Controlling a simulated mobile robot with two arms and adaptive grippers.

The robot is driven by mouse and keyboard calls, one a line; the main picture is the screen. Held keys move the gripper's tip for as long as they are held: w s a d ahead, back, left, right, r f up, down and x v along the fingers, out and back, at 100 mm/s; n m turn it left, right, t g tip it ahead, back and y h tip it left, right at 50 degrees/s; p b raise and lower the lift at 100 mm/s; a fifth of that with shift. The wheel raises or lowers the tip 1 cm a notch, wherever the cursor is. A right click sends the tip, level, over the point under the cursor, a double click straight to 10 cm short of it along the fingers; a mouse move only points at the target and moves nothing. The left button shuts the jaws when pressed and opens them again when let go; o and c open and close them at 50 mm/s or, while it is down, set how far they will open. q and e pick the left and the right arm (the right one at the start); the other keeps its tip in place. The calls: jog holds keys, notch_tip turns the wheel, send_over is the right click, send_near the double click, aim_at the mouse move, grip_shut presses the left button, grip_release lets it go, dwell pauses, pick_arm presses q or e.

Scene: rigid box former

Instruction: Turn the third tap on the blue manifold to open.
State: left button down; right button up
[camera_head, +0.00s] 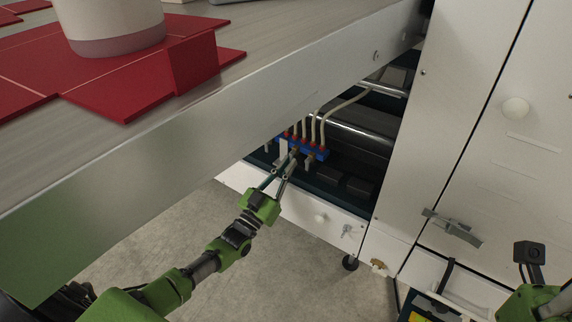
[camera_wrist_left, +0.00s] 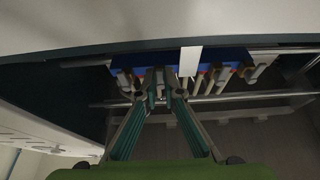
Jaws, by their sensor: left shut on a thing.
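The blue manifold (camera_head: 321,154) is mounted under the machine's table edge, with pale hoses rising from it and small taps along its front. My left gripper (camera_head: 290,162) reaches up to it from below, its two fingers shut on one tap near the manifold's middle. The fingers hide most of that tap, and I cannot tell its angle or its number in the row. In the left wrist view, the manifold (camera_wrist_left: 137,61) runs across the top and the left fingertips (camera_wrist_left: 161,84) meet at its front. Part of my right arm shows at the lower right; its fingers are out of view.
The metal table edge (camera_head: 200,150) overhangs close to my left arm. Red card blanks (camera_head: 130,85) and a pale round object (camera_head: 110,22) lie on top. A white cabinet door (camera_head: 515,150) with a latch (camera_head: 452,228) stands at the right. The grey floor (camera_head: 230,265) below is open.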

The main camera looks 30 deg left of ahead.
dwell(0.4)
pick_arm(q)
jog(key=c, duration=2.2)
grip_release()
jog(key=v, duration=1.2)
jog(key=shift+d, duration=0.1)
jog(key=shift+f, duration=0.1)
